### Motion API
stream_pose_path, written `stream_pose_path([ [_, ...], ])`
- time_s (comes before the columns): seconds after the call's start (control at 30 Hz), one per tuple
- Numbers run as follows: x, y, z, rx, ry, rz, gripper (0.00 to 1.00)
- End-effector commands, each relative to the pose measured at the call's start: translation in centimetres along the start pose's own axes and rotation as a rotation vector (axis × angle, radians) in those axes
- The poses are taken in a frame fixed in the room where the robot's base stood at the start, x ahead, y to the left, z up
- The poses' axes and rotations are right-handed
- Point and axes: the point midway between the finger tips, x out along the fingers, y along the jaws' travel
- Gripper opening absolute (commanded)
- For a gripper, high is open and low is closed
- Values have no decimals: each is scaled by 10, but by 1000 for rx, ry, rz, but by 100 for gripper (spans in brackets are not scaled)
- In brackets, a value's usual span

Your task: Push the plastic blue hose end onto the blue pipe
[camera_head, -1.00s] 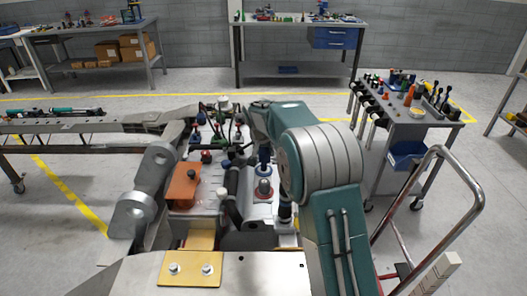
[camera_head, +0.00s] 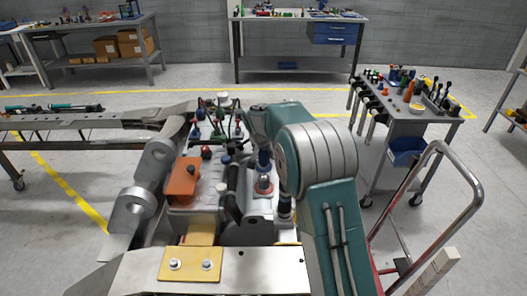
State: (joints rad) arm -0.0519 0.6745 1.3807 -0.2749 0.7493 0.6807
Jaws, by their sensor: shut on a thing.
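My teal and grey arm (camera_head: 315,165) reaches forward over the right side of the chassis fixture (camera_head: 190,222). My gripper's fingers do not show; the arm's own links cover that area. A smaller blue cap (camera_head: 226,159) sits further left. Which of these, if any, is the blue pipe or the blue hose end is too small to tell. Any contact between hose and pipe is hidden.
An orange block (camera_head: 183,180) with a dark knob sits at the left of the fixture. Long grey rails (camera_head: 80,125) extend left. A tool cart (camera_head: 410,112) and a chrome-handled trolley (camera_head: 445,215) stand to the right. Workbenches line the back, with open floor between.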

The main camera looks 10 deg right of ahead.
Motion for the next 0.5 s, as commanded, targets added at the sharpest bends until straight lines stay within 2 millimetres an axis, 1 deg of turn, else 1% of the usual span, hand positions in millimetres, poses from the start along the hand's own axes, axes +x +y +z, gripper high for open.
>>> stream_pose_path([
  [0.5, 3, 0, 1, 1, 0, 1, 0],
])
